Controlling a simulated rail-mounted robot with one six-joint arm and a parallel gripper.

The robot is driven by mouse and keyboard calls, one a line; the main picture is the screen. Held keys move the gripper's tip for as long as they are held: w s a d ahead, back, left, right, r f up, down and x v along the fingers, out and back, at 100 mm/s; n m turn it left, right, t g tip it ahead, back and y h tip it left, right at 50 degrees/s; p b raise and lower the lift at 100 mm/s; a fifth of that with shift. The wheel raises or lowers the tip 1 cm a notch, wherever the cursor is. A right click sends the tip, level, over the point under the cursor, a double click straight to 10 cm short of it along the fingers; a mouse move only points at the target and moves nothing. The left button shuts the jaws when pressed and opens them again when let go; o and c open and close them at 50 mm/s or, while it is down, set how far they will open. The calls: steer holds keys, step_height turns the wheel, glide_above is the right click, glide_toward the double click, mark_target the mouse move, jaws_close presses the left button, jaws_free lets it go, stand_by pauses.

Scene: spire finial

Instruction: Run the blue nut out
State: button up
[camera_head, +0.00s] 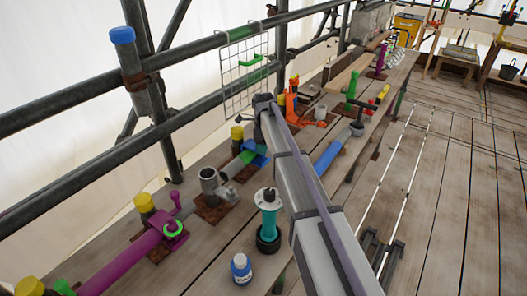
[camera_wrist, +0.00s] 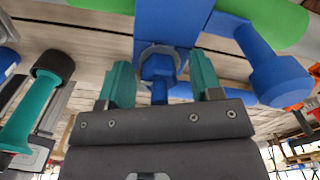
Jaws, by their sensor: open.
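In the wrist view my gripper (camera_wrist: 161,70) is open, with one teal finger on each side of a blue nut-like piece (camera_wrist: 158,66). A grey ring sits around that piece, and a blue stem runs from it toward my palm. Gaps show between the piece and both fingers, so it is not gripped. Behind it is a blue block (camera_wrist: 176,22) on a green pipe (camera_wrist: 262,14). A blue knob (camera_wrist: 272,72) sticks out at the right. In the head view the blue part (camera_head: 256,147) shows by the green pipe (camera_head: 236,165); my arm hides my gripper there.
A grey pipe fitting (camera_head: 211,183) and a magenta pipe (camera_head: 135,258) lie left. An orange fitting (camera_head: 291,103) stands beyond my arm. Scaffold rails run along the left.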

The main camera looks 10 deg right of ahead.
steer(key=shift+r, duration=0.15)
steer(key=shift+c, duration=0.2)
steer(key=c, duration=0.9)
